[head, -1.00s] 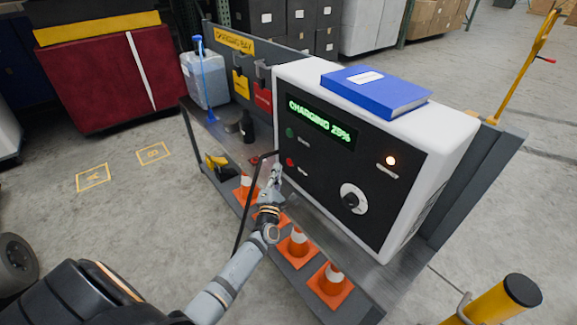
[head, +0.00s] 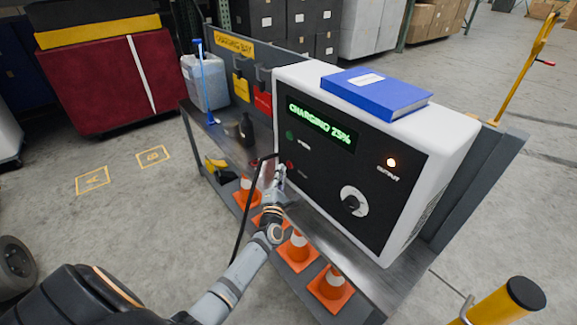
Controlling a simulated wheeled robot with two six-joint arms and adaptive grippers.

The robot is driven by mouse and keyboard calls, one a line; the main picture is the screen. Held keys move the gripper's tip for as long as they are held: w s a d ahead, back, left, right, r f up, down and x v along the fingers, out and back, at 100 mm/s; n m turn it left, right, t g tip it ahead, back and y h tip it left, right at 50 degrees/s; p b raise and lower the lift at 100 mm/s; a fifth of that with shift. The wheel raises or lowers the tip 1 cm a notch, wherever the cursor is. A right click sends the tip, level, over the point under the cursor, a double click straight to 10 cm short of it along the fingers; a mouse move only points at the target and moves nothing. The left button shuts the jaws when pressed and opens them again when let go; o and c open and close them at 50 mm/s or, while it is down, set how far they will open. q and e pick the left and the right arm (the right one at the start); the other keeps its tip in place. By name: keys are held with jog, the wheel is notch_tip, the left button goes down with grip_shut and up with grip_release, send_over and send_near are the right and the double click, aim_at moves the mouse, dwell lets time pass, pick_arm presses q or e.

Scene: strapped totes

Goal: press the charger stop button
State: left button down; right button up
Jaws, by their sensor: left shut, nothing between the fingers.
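The charger (head: 392,118) is a white box with a black front panel, standing on a grey bench. Its green display (head: 319,122) reads CHARGING 25%. A green button (head: 290,135) is at the panel's left, and a red button (head: 289,164) sits below it. The label beside the red button is too small to read. My left gripper (head: 281,178) is shut and empty, with its tips just below the red button and close to the panel. I cannot tell whether they touch it. My right gripper is not in view.
A blue book (head: 375,93) lies on the charger. A dark cable hangs in front of the bench near my left gripper. Orange cones (head: 331,287) are on the lower shelf.

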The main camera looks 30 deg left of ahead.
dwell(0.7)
pick_arm(q)
jog(key=shift+w+d, duration=0.15)
jog(key=shift+w, duration=0.25)
jog(key=shift+w+d+b, duration=0.15)
jog(key=shift+w+b, duration=0.2)
dwell(0.5)
jog(key=shift+s, duration=0.1)
jog(key=shift+s+a+p, duration=0.3)
jog(key=shift+s, duration=0.35)
